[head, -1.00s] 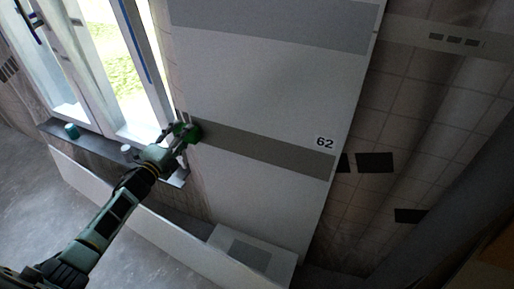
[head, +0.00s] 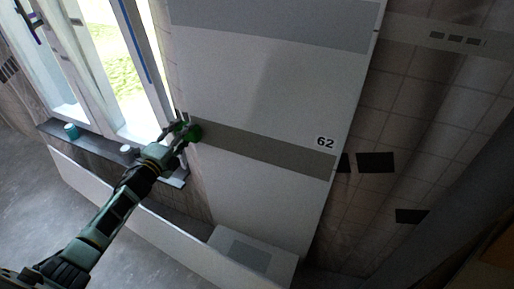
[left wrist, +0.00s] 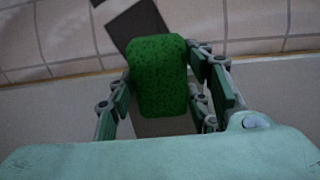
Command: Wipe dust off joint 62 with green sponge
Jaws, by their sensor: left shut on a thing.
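The green sponge (head: 193,133) is held in my left gripper (head: 183,133) at the left end of the grey joint strip (head: 265,149) marked 62. In the left wrist view the sponge (left wrist: 160,75) sits between the two fingers of my left gripper (left wrist: 163,85), which are shut on it. The label 62 (head: 325,142) is above the strip's right part on the pale panel. The sponge appears at or very near the strip's left end; I cannot tell whether it touches. Dust is too faint to make out. My right gripper is not in view.
A window (head: 115,65) is left of the panel, with a dark sill (head: 90,146) carrying a teal cup (head: 72,131) and a white cup (head: 127,150). A pale box (head: 250,254) stands below the panel. Dark patches (head: 376,162) mark the tiled wall at right.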

